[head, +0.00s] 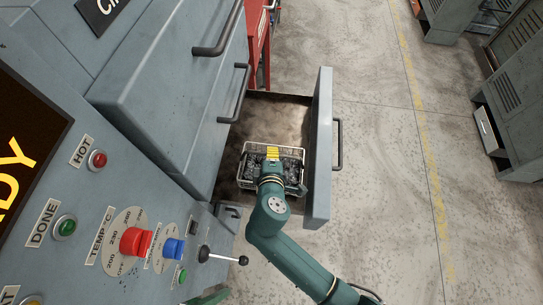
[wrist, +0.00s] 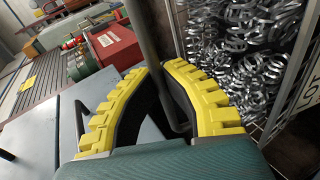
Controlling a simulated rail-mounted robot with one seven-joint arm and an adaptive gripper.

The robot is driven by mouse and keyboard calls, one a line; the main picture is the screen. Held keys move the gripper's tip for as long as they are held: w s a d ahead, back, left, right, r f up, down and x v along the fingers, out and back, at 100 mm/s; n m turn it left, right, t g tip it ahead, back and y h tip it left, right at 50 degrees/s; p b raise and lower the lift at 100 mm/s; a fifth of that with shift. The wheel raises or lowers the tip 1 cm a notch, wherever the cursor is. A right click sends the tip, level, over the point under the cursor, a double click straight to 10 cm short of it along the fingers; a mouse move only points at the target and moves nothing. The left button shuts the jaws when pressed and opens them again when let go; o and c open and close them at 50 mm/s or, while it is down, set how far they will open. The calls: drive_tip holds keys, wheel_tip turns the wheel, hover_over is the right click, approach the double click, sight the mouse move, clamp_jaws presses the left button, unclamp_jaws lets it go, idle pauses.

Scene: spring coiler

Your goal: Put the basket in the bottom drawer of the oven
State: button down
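The wire basket (head: 241,172), filled with grey metal coils, is within the outline of the open bottom drawer (head: 319,150) of the oven (head: 150,100) in the head view. I cannot tell whether it rests on the drawer floor or hangs just above it. My gripper (head: 272,152) is over the basket's middle, pointing away from the camera. In the wrist view, the yellow fingers of my gripper (wrist: 158,70) close around the basket's dark handle bar (wrist: 146,30). The basket's coils (wrist: 245,50) show to the right. The arm hides part of the basket.
Closed upper drawers with bar handles (head: 236,93) are left of the open drawer. The control panel has a lever (head: 222,256) and knobs (head: 135,241) near my arm. A red cabinet (head: 257,40) stands behind. The floor right of the drawer is clear.

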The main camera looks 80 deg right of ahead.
wheel_tip(320, 180, down, 3)
drive_tip(key=shift+r+b, duration=0.15)
drive_tip(key=shift+b, duration=0.15)
drive_tip(key=shift+r, duration=0.1)
drive_tip(key=c, duration=1.7)
unclamp_jaws()
drive_tip(key=shift+f, duration=0.35)
drive_tip(key=o, duration=0.5)
drive_tip(key=shift+c, duration=0.2)
drive_tip(key=shift+r, duration=0.1)
